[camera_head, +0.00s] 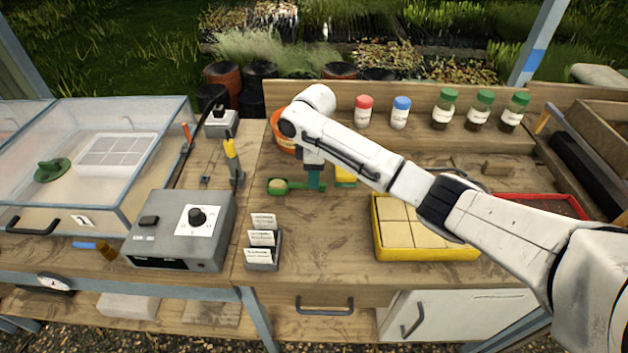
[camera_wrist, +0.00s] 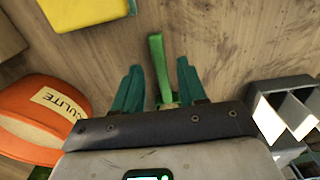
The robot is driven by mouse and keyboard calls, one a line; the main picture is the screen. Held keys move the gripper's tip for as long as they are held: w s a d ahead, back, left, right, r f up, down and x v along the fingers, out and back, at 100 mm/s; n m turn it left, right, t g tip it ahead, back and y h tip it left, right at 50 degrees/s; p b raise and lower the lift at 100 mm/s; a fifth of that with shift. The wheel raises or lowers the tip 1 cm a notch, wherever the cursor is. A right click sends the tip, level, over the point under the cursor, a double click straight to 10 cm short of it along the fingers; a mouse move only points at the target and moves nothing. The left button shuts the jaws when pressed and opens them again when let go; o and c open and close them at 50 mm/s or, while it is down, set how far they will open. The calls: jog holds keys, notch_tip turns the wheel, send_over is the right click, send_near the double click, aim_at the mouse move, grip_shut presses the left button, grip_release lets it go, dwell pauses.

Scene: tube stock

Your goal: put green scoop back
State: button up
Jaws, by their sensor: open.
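The green scoop (camera_head: 278,186) lies on the wooden bench, its round bowl to the left and holding some pale material. Its handle points right. My gripper (camera_head: 314,180) is over the handle, pointing down. In the wrist view the green handle (camera_wrist: 156,60) runs between the two teal fingers of my gripper (camera_wrist: 158,88), with a gap on each side. My gripper is open. The bowl is hidden below the gripper body in the wrist view.
An orange pot (camera_head: 285,130) stands behind my gripper; its label shows in the wrist view (camera_wrist: 62,103). A yellow object (camera_head: 346,176) is just right. A grey card holder (camera_head: 263,262) stands in front, and a yellow-rimmed tray (camera_head: 425,254) to the right.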

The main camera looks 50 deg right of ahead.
notch_tip(320, 180, up, 9)
jog(key=shift+r+b, duration=0.2)
jog(key=shift+b, duration=0.25)
dwell(1.3)
